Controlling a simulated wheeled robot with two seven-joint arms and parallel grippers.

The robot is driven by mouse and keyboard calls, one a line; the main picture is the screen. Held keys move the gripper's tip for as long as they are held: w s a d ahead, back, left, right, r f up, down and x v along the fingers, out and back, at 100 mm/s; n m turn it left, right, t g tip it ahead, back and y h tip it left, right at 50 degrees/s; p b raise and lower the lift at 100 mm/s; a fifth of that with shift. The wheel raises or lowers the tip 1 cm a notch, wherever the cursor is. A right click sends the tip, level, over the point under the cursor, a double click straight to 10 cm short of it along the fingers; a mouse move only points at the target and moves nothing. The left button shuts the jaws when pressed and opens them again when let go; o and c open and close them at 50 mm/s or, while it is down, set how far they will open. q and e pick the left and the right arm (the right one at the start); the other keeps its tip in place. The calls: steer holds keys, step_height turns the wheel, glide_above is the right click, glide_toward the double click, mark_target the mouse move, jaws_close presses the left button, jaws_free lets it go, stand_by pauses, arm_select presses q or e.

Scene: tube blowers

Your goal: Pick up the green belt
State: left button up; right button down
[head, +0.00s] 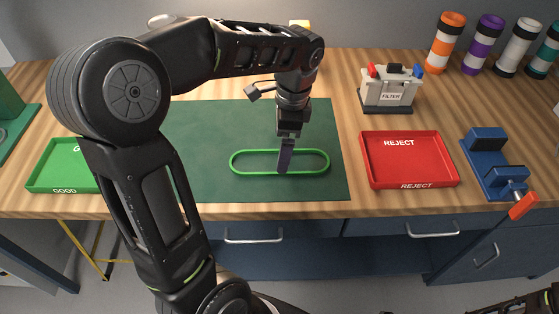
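The green belt (246,173) is a thin, long closed loop lying on the dark green mat (215,130) in the head view. My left gripper (284,168) points down over the belt's middle, with its fingertips by the near strand. The fingers hide a short part of the loop. They appear edge-on as one dark shape, so I cannot tell whether they are open or shut, or whether they touch the belt. Only a small part of my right arm shows in the bottom right corner; its gripper does not show.
A green GOOD tray (62,178) lies left, partly behind my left arm. A red REJECT tray (408,160) lies right of the mat. A blue vise-like device (490,165) and several striped cylinders (446,42) are farther right.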

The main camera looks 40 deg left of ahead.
arm_select(q)
steer(key=f, duration=0.4)
steer(key=shift+s+a+f, duration=0.1)
steer(key=shift+a+f, duration=0.05)
steer(key=shift+a, duration=0.05)
stand_by(0.3)
steer(key=c, duration=1.5)
steer(key=shift+o, duration=0.2)
step_height(320, 180, up, 10)
stand_by(0.4)
